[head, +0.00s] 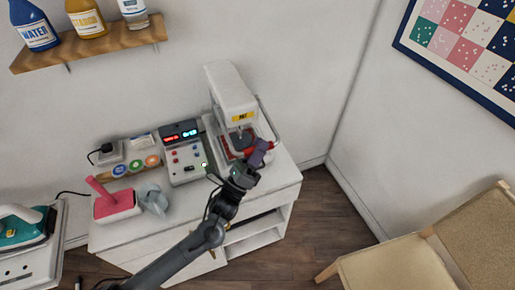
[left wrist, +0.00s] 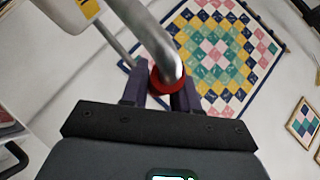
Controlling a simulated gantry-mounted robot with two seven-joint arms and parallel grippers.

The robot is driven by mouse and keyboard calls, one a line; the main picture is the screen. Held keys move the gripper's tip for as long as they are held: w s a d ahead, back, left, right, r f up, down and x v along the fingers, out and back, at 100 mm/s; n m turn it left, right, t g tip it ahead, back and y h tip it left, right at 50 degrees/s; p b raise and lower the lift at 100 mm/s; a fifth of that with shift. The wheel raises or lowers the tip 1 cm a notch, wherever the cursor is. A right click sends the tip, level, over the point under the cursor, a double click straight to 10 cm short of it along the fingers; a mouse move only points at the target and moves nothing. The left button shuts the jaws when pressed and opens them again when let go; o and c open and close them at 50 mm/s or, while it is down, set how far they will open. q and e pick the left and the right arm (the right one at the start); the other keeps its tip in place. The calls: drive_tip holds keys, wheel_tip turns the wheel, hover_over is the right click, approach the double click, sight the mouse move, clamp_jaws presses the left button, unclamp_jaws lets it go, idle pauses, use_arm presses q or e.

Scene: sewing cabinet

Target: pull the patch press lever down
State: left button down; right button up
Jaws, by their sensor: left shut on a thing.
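The patch press (head: 232,95) is a white machine with a yellow label, standing at the right end of the white cabinet. Its lever is a grey metal bar (head: 272,122) that curves down along the press's right side. In the left wrist view the bar (left wrist: 155,40) comes down from the upper left to a red grip (left wrist: 158,84). My left gripper (head: 259,153) is at the lever's lower end, in front of the press. In the left wrist view its dark purple fingers (left wrist: 160,92) stand on both sides of the red grip, shut on it. My right gripper is not in view.
A control box with lit displays (head: 185,155) stands left of the press. A tan chair (head: 398,268) stands at the lower right. Bare floor lies between.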

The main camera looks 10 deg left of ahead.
use_arm(q)
drive_tip(key=c, duration=0.9)
unclamp_jaws()
drive_tip(key=shift+r, duration=0.15)
drive_tip(key=v, duration=1)
drive_tip(key=shift+s+a+f, duration=0.15)
drive_tip(key=shift+s+f, duration=0.1)
drive_tip(key=shift+f, duration=0.05)
drive_tip(key=shift+f, duration=0.1)
